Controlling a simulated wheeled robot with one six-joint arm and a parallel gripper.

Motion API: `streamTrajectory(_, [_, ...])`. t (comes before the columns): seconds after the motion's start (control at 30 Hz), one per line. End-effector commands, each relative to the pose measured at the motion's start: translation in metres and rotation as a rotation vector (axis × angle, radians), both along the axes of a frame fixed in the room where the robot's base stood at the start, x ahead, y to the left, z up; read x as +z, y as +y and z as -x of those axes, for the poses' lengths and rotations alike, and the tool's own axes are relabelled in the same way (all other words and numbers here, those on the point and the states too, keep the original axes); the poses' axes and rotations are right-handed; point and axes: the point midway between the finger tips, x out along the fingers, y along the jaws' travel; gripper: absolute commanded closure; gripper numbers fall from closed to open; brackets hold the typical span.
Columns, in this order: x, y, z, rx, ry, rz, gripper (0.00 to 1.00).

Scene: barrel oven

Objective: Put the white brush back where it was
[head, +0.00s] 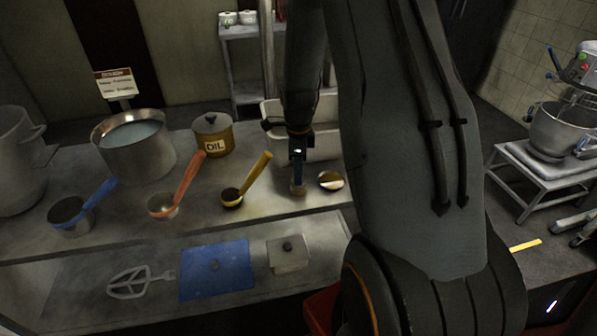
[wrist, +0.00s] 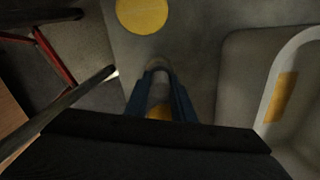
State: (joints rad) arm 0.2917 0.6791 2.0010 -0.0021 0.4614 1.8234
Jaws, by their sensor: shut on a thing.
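My gripper (head: 297,160) points down over the right part of the steel table (head: 100,165), its blue fingers closed. In the wrist view the fingers (wrist: 161,80) are shut around a slim, pale grey upright thing (wrist: 160,90) with some yellow at its near end. It looks like the white brush, though dim light and the fingers hide much of it. In the head view its lower end (head: 298,189) shows brownish below the fingers, at or just above the table top; I cannot tell if it touches.
A pale bin (head: 325,140) stands behind, and the OIL pot (head: 212,134) at the back left.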

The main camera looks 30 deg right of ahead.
Motion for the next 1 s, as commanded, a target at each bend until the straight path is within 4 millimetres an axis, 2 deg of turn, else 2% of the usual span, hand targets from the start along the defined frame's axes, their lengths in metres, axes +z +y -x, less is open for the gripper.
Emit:
streamTrajectory(0.2, [-0.003, 0.000, 0.000, 0.000, 0.001, -0.001, 0.96])
streamTrajectory(0.23, [-0.003, 0.000, 0.000, 0.000, 0.001, -0.001, 0.74])
streamTrajectory(0.33, [-0.003, 0.000, 0.000, 0.000, 0.000, 0.000, 0.59])
streamTrajectory(0.6, [-0.002, 0.000, 0.000, 0.000, 0.000, 0.000, 0.59])
streamTrajectory(0.77, [0.006, 0.000, -0.001, 0.000, -0.002, 0.000, 0.59])
streamTrajectory(1.0, [0.039, -0.001, -0.002, 0.000, -0.005, 0.002, 0.59])
